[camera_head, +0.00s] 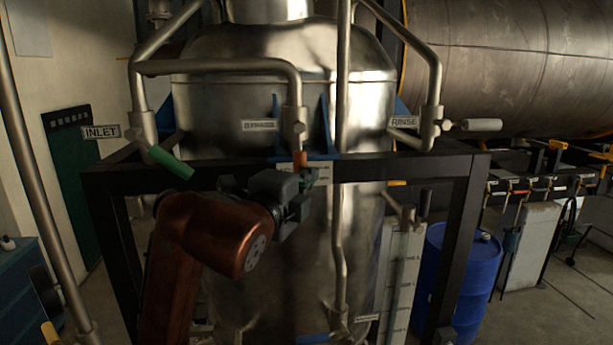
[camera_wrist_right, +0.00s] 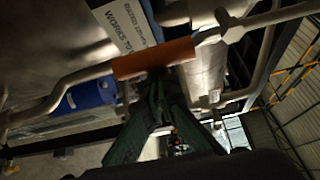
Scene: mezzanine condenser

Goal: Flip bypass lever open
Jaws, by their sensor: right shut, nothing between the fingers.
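The middle valve on the tank front has an orange lever handle (camera_head: 300,159) hanging down below its pipe. A small label (camera_head: 261,125) beside it is too blurred to read surely. My right gripper (camera_head: 304,181) is just below the handle, shut and empty. In the right wrist view the orange handle (camera_wrist_right: 153,58) lies across the picture, and the green fingers (camera_wrist_right: 158,88) end at its near side, touching it or very close. The handle is not between the fingers. My left gripper is not in view.
The INLET valve with a green handle (camera_head: 170,162) is at left, the RINSE valve with a grey handle (camera_head: 482,125) at right. A black frame rail (camera_head: 400,168) crosses before the steel tank (camera_head: 220,100). A blue drum (camera_head: 470,265) stands at right.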

